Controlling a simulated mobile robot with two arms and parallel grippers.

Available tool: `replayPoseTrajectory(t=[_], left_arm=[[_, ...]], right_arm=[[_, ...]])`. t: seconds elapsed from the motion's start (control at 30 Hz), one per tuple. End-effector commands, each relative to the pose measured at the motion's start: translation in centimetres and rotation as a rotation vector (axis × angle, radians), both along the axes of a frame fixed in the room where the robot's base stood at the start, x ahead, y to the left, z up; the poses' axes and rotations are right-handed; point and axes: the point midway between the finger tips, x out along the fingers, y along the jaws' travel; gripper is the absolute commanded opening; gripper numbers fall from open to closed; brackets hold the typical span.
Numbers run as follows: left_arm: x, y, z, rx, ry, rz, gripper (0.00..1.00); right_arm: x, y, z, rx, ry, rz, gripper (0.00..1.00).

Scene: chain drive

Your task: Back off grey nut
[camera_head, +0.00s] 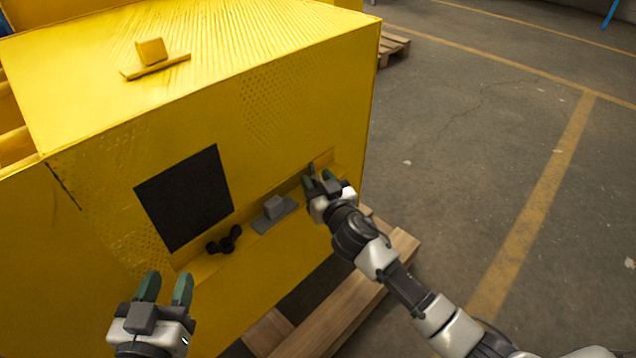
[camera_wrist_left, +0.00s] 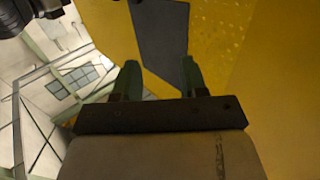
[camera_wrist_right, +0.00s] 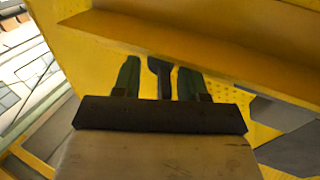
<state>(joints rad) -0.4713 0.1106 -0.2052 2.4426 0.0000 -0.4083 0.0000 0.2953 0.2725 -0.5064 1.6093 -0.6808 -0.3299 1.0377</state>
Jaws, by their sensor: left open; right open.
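A dark grey, flat-ended part (camera_wrist_right: 160,67), possibly the grey nut, shows between the fingers of my right gripper (camera_wrist_right: 158,73) in the right wrist view. In the head view my right gripper (camera_head: 318,179) is at the right end of the yellow machine's front ledge, open, with a small dark part (camera_head: 311,168) by its fingertips. Contact cannot be told. A grey block on a grey plate (camera_head: 274,206) sits on the ledge left of it. My left gripper (camera_head: 167,284) is open and empty in front of the machine's lower left.
The yellow machine (camera_head: 300,110) has a black square panel (camera_head: 185,198) on its front. A black three-lobed knob (camera_head: 224,240) sits on the ledge between the grippers. A yellow block on a bar (camera_head: 150,52) is on top. Wooden pallet boards (camera_head: 345,308) lie below; floor is clear at right.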

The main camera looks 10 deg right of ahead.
Motion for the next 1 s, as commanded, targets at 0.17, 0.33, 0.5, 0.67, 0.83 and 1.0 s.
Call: replayPoseTrajectory(t=[0.17,0.33,0.5,0.67,0.83,1.0], left_arm=[[0.0,0.0,0.0,0.000,-0.002,0.000,0.43],[0.0,0.0,0.0,0.000,-0.001,0.000,0.43],[0.0,0.0,0.0,0.000,-0.001,0.000,0.43],[0.0,0.0,-0.1,0.005,0.021,0.001,0.43],[-0.5,0.6,-1.9,0.041,0.162,0.012,0.43],[-2.0,1.4,-4.4,0.096,0.389,0.026,0.43]], right_arm=[[0.0,0.0,0.0,0.000,0.001,0.000,0.42],[0.0,0.0,0.0,0.000,0.000,0.000,0.22],[0.0,0.0,0.0,0.000,0.000,0.001,0.07],[0.0,0.0,0.0,-0.001,0.001,0.010,0.07],[0.0,-0.1,0.2,-0.002,0.001,0.049,0.07],[0.0,-0.3,0.3,-0.003,0.001,0.120,0.07]])
